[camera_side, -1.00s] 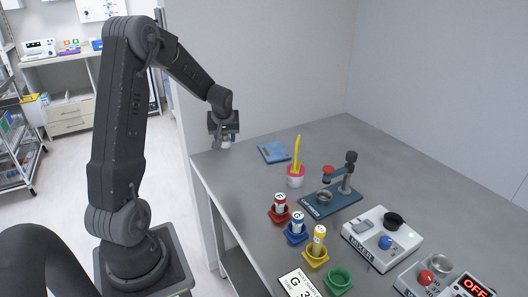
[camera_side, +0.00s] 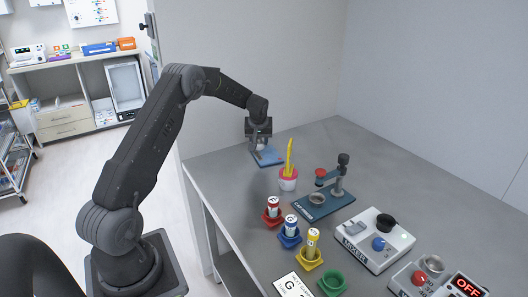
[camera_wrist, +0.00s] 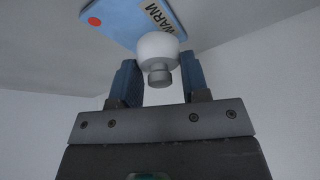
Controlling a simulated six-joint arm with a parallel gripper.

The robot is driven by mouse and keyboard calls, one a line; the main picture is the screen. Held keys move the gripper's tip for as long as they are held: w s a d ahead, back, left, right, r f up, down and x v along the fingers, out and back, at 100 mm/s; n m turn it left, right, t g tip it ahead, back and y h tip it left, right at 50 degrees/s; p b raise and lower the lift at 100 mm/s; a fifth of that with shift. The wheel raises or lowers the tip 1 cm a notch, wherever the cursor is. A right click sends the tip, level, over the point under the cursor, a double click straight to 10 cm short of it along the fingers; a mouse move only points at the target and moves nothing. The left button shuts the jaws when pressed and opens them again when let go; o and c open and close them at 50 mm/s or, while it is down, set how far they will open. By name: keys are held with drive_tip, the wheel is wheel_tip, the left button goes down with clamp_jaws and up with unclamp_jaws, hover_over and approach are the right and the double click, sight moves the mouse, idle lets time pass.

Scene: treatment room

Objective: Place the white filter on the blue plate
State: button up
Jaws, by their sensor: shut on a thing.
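The white filter (camera_wrist: 158,47) is a rounded white piece with a narrower grey stem, held between the fingers of my gripper (camera_wrist: 158,80) in the wrist view. My gripper (camera_side: 258,138) is shut on it, and in the side view it stands over the back left part of the blue plate (camera_side: 270,158). The blue plate (camera_wrist: 122,17) bears the word WARM and a red dot in the wrist view, and the filter overlaps its edge there. I cannot tell whether the filter touches the plate.
A pink-and-white cup (camera_side: 287,181) with a yellow tool stands close to the plate's front right. A dark blue stand (camera_side: 325,203), coloured holders with several vials (camera_side: 291,226), and a white mixer (camera_side: 375,240) are nearer the front. The grey table (camera_side: 225,185) is clear left of the cup.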

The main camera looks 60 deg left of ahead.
sight(264, 160)
drive_tip(key=shift+w+d+f, duration=0.4)
drive_tip(key=shift+w+f, duration=0.3)
drive_tip(key=shift+w, duration=0.15)
drive_tip(key=shift+f, duration=1.85)
drive_tip(key=shift+f, duration=0.15)
drive_tip(key=o, duration=0.9)
